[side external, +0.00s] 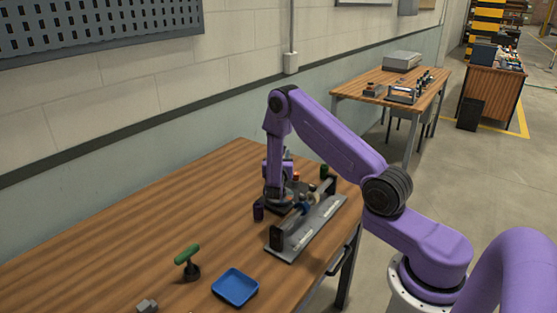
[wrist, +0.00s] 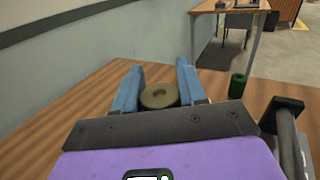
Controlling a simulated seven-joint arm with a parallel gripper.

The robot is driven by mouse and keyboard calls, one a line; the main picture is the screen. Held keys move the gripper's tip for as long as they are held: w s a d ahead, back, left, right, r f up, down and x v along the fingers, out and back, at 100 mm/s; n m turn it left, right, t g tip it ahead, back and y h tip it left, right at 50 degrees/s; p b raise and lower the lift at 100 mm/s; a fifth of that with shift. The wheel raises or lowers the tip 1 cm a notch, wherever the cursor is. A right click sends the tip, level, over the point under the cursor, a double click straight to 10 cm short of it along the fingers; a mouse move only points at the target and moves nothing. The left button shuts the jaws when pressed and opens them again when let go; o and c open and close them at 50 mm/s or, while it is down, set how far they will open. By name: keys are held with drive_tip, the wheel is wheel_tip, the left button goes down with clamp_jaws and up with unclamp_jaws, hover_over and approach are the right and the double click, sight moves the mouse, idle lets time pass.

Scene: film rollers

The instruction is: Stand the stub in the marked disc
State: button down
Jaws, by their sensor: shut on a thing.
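My gripper (wrist: 160,92) has its two blue fingers on either side of a short olive-brown cylinder (wrist: 158,96), which I take to be the stub. In the side external view my gripper (side external: 280,192) is low over the far part of the table, just behind the roller fixture, and the stub is not clearly made out there. A dark round shape (side external: 274,205) shows under the gripper, partly hidden; I cannot tell whether it is the marked disc.
The grey roller fixture (side external: 312,232) lies close in front of the gripper. A blue tray (side external: 235,287) and green-handled tool (side external: 187,256) are nearer.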

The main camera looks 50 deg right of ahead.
drive_tip(key=shift+f, duration=4.05)
drive_tip(key=shift+f, duration=0.15)
drive_tip(key=shift+c, duration=0.8)
unclamp_jaws()
wheel_tip(320, 180, up, 7)
drive_tip(key=shift+a, duration=0.1)
